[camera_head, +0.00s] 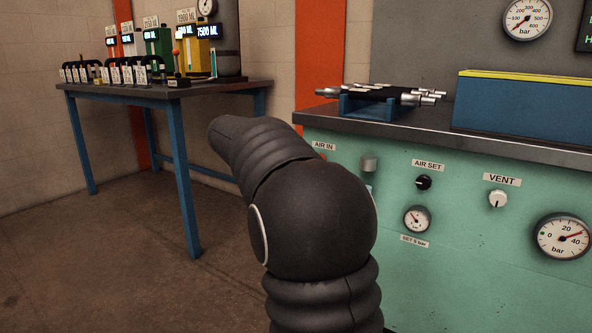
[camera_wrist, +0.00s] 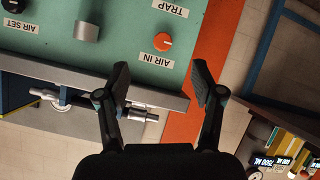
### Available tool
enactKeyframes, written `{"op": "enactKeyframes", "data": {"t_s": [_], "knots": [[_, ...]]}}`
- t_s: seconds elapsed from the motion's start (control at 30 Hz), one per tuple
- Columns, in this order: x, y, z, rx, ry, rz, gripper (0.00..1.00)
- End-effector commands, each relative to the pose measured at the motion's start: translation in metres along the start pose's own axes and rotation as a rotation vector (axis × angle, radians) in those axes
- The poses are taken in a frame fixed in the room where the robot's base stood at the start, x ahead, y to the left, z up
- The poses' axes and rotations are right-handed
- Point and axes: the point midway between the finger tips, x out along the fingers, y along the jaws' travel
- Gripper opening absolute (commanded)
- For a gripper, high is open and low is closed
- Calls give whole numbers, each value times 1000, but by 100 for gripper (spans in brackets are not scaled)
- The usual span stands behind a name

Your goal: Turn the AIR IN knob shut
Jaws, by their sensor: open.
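The AIR IN knob (camera_wrist: 162,41) is a round orange knob on the green panel (camera_wrist: 125,40), above its AIR IN label in the wrist view, which is upside down. My gripper (camera_wrist: 163,78) is open and empty. Its two fingers are spread wide, and in the picture the knob lies above and between the fingertips, apart from both. In the head view the AIR IN label (camera_head: 323,146) shows at the panel's left, but my arm hides the knob and my gripper. I cannot tell how far the knob is turned.
A grey cylindrical fitting (camera_head: 369,162) protrudes right of the AIR IN label. The black AIR SET knob (camera_head: 424,183) and white VENT knob (camera_head: 498,199) are farther right. The counter edge (camera_head: 450,138) overhangs the panel. A blue-legged table (camera_head: 176,165) stands left, with open floor before it.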

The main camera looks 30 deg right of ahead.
Motion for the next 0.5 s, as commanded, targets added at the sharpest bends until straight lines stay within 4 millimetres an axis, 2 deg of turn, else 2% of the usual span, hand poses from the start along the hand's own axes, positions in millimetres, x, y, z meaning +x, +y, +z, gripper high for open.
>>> {"op": "enactKeyframes", "data": {"t_s": [0.03, 0.1, 0.23, 0.37, 0.5], "knots": [[14, -7, -4, 20, 23, 23, 67], [26, -12, -12, 48, 53, 48, 67], [38, -16, -22, 78, 89, 73, 67], [47, -16, -25, 85, 98, 81, 67], [64, -14, -27, 86, 97, 82, 67]]}}
